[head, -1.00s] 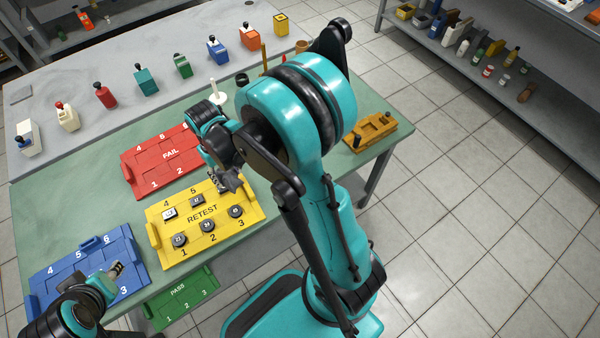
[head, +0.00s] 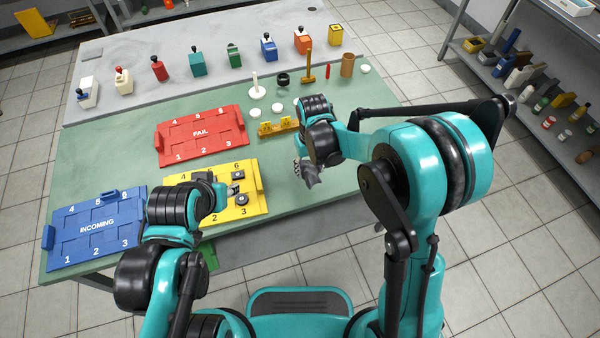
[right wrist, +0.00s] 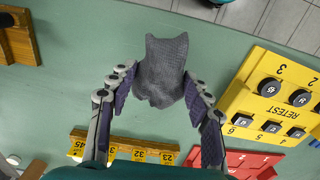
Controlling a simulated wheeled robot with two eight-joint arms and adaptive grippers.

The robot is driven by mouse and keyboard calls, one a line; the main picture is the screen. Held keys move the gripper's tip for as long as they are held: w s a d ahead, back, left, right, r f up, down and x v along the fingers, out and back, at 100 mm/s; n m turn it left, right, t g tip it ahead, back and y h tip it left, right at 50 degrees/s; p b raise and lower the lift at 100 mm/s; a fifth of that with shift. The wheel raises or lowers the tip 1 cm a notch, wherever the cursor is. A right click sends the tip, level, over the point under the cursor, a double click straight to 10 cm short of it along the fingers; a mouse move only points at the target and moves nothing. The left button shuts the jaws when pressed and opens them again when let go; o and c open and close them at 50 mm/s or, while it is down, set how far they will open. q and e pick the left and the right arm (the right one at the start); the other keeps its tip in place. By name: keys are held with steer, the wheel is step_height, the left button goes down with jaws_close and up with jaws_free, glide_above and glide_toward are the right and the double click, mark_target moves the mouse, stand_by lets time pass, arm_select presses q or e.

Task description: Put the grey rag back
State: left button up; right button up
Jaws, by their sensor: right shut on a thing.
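The grey rag (head: 313,174) hangs from my right gripper (head: 303,163) above the green table, right of the yellow RETEST tray (head: 257,209). In the right wrist view, the rag (right wrist: 163,62) is pinched between the two fingers of the right gripper (right wrist: 160,92), with bare green table beneath it. My left gripper (head: 217,192) is over the left part of the yellow tray, and its fingers are too hidden to tell open from shut.
A red FAIL tray (head: 202,136) and a blue INCOMING tray (head: 95,226) lie on the table. A yellow numbered rack (head: 279,127) stands behind my right gripper. Black round pieces (right wrist: 269,88) sit on the yellow tray.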

steer(key=w+a+f, duration=0.1)
steer(key=w, duration=0.1)
steer(key=w+a+f+b, duration=0.1)
steer(key=a+f, duration=0.1)
steer(key=shift+w+a+f, duration=0.1)
steer(key=shift+w+a, duration=0.15)
steer(key=shift+w, duration=0.1)
steer(key=shift+f+b, duration=1.1)
steer(key=shift+f, duration=0.85)
steer(key=shift+f, duration=0.1)
steer(key=o, duration=1.1)
steer(key=shift+o, duration=0.2)
